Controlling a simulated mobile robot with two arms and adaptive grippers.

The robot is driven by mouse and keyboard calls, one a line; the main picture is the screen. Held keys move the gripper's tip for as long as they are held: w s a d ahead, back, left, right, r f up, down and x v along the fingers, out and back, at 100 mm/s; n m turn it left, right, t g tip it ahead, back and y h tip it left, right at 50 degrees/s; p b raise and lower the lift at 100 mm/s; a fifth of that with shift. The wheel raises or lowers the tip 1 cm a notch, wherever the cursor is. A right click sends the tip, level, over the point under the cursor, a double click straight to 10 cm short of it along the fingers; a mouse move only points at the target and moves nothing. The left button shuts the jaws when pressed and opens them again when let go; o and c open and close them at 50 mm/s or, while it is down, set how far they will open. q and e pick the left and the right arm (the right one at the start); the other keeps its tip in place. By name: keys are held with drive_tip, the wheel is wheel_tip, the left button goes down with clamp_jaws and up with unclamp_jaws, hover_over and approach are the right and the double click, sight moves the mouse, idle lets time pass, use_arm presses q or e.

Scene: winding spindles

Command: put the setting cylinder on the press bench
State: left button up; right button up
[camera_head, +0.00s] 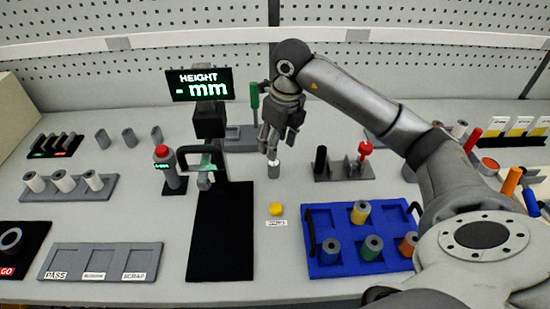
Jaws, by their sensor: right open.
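A small silver cylinder (274,169), which looks like the setting cylinder, stands upright on the grey table, right of the height gauge. My right gripper (269,152) points down just above it, with its fingers open; I cannot tell whether they touch its top. A grey base (239,138) with a green-handled lever (254,95) stands behind the gripper, partly hidden by it; I cannot tell whether this is the press bench. A dark grey fixture (345,171) with a red knob stands to the right. My left gripper is not in view.
The height gauge display (200,84) reads "- mm" above a black mat (220,240). A blue tray (340,262) holds several coloured spools at front right. A yellow piece (276,209) lies in front of the cylinder. A grey sorting tray (103,261) and white spools (63,182) are left.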

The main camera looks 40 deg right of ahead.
drive_tip(key=shift+s+r, duration=0.2)
drive_tip(key=shift+r, duration=1.15)
